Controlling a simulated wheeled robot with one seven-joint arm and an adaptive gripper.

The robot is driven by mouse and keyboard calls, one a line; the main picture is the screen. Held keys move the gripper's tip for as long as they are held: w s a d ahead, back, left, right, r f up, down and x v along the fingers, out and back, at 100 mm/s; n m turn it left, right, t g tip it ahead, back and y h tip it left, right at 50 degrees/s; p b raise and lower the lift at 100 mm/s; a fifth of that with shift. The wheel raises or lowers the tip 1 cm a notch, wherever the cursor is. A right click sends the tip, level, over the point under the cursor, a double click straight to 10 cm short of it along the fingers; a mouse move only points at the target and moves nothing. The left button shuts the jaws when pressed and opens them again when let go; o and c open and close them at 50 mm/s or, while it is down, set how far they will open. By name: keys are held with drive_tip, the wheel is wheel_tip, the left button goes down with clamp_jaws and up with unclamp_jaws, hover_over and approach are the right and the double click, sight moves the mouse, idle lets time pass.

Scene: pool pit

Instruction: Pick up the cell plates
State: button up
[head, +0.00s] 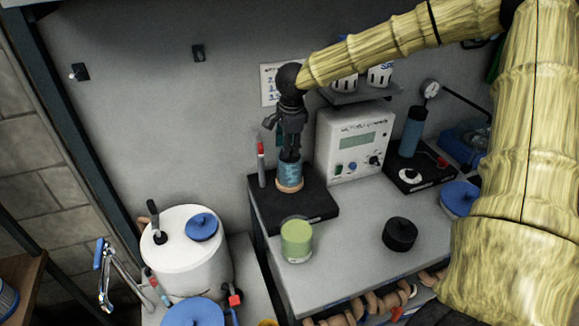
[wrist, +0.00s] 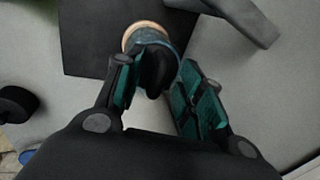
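No part is labelled as the cell plates, so I cannot be sure which thing they are. A blue-teal cylinder with a tan rim at its base (head: 289,172) stands upright on a black block (head: 315,205). My gripper (head: 290,152) points down directly above it and hides its top. In the wrist view the cylinder's tan rim (wrist: 147,32) shows beyond my fingertips. A dark rounded piece (wrist: 157,68) at its near end lies between my fingers (wrist: 158,78). The fingers are apart, with a visible gap on the right; contact on the left is unclear.
A red-tipped pen-like stick (head: 261,160) stands left of the cylinder. A white control box (head: 350,142) is close on the right. A green jar (head: 297,240) and a black lidded puck (head: 400,234) sit in front. A white tank (head: 190,260) stands lower left.

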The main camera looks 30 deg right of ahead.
clamp_jaws()
drive_tip(key=shift+r, duration=0.15)
wheel_tip(320, 180, up, 11)
drive_tip(key=b, duration=0.2)
drive_tip(key=s+a+b, duration=0.3)
drive_tip(key=s+a, duration=0.1)
drive_tip(key=s, duration=1.3)
drive_tip(key=shift+s+r, duration=0.2)
drive_tip(key=shift+r, duration=0.15)
drive_tip(key=shift+a+r, duration=0.1)
